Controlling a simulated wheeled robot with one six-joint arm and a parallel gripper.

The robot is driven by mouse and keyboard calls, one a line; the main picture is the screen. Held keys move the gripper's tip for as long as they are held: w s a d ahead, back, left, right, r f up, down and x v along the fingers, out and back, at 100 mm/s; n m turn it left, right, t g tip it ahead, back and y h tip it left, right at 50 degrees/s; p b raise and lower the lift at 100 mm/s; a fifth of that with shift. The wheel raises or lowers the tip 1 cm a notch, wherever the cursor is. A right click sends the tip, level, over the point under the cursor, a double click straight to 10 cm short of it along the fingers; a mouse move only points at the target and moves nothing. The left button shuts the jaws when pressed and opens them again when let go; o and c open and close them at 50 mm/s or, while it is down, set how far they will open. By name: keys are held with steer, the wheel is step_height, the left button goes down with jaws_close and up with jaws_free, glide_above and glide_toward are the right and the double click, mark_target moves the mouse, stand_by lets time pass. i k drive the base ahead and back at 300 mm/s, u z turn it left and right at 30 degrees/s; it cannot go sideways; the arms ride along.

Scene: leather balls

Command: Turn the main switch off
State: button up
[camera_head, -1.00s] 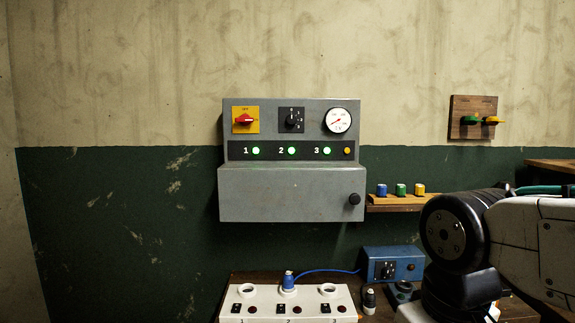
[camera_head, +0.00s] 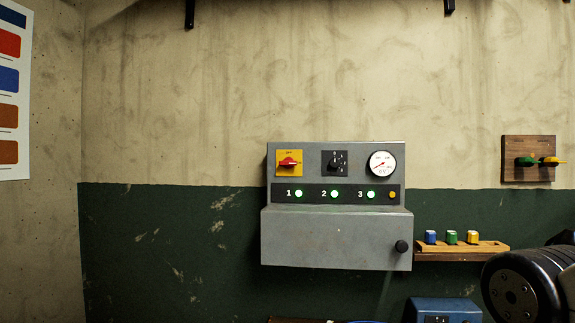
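The main switch (camera_head: 289,162) is a red rotary handle on a yellow plate at the upper left of the grey wall panel (camera_head: 337,240). Its handle lies about horizontal, and small lettering shows above it. Three green lamps, 1 (camera_head: 298,194), 2 (camera_head: 334,194) and 3 (camera_head: 371,195), are lit on the black strip below. A black selector knob (camera_head: 335,163) and a round gauge (camera_head: 382,164) sit to the right of the switch. My gripper is not in view; only part of my arm shows at the lower right, apart from the panel.
A wooden shelf (camera_head: 490,248) right of the panel holds blue, green and yellow pieces. A wooden board (camera_head: 528,173) with green and yellow items hangs above. A blue box (camera_head: 443,312) is below. The wall left of the panel is clear; a colour chart (camera_head: 10,90) hangs far left.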

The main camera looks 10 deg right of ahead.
mark_target(289, 163)
steer(key=i, duration=0.65)
steer(key=k, duration=1.65)
steer(key=u, duration=0.45)
steer(key=i, duration=1.2)
steer(key=z, duration=0.35)
